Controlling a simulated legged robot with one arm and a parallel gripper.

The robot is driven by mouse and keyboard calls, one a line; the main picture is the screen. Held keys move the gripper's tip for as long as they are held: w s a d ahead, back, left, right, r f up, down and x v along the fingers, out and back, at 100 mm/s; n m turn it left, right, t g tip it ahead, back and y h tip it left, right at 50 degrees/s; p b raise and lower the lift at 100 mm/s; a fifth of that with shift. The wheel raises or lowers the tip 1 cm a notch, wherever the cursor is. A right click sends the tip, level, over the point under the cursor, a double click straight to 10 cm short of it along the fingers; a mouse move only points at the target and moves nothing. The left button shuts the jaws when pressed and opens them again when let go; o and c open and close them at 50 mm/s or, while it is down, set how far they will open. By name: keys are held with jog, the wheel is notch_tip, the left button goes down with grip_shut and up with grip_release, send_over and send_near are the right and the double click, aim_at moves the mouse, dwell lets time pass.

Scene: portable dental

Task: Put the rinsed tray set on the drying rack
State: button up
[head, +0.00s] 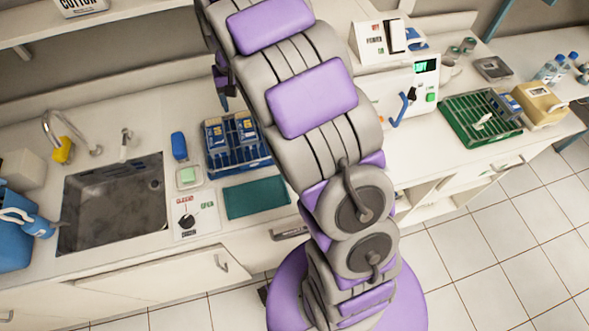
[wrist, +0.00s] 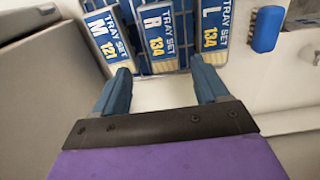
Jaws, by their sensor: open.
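Three blue-and-white tray sets stand in a blue rack (head: 240,160). In the wrist view they are marked M 121 (wrist: 107,36), R 134 (wrist: 160,38) and L 134 (wrist: 212,32). Which one is rinsed I cannot tell. My gripper (wrist: 160,72) is open and empty, its blue fingers pointing toward the tray sets, with the R set between them in the picture. Whether it touches them I cannot tell.
A steel sink (head: 110,205) is at left. A teal mat (head: 255,198) lies in front of the blue rack. A white machine with a green display (head: 426,67) stands left of the green rack, and a tan box (head: 541,103) right of it.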

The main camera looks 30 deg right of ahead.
jog(key=s+r, duration=0.4)
jog(key=s, duration=0.5)
jog(key=s+r, duration=0.3)
jog(key=s, duration=0.5)
jog(key=s+n+g, duration=0.1)
jog(key=s+n, duration=0.1)
jog(key=s, duration=1.9)
jog(key=shift+a+g, duration=0.35)
jog(key=shift+g, duration=0.05)
jog(key=shift+s, duration=0.1)
